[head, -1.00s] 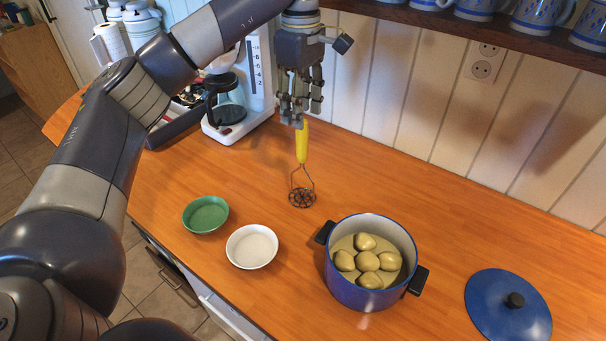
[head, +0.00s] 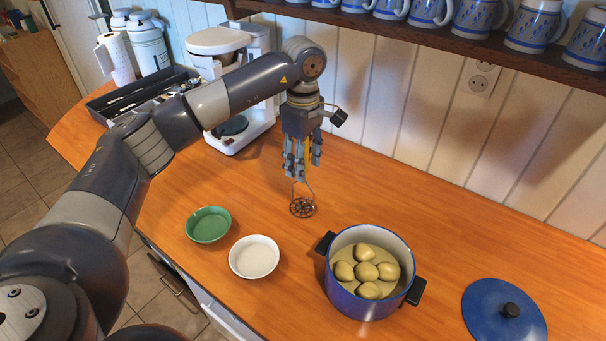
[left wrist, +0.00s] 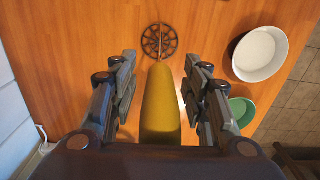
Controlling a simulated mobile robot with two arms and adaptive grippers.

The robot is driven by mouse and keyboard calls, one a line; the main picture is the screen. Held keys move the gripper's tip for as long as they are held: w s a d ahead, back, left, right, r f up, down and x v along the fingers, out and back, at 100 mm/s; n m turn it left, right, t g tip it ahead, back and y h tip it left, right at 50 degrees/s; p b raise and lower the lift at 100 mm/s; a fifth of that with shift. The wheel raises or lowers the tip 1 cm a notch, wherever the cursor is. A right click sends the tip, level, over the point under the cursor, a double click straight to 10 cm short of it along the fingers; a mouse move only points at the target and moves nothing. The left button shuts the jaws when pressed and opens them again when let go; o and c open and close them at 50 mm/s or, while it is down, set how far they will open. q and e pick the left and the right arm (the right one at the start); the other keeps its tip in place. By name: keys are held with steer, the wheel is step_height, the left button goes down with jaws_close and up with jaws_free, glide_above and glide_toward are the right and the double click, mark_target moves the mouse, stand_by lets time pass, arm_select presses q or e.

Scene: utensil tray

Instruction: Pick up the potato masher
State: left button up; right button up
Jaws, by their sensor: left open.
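The potato masher has a yellow handle (left wrist: 160,108) and a dark round wire head (head: 303,207). It stands upright, head down on the wooden counter. My left gripper (head: 300,172) is lowered over it from above. In the left wrist view the gripper (left wrist: 160,95) is open, with one finger on each side of the yellow handle and gaps on both sides. My right gripper is not in view.
A blue pot (head: 370,305) of potatoes stands right of the masher, its blue lid (head: 503,312) farther right. A white bowl (head: 254,258) and a green bowl (head: 209,225) lie left. A coffee machine (head: 222,95) and utensil tray (head: 112,113) stand behind. A mug shelf (head: 430,28) overhangs the back.

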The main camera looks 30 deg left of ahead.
arm_select(q)
jaws_close()
stand_by(0.3)
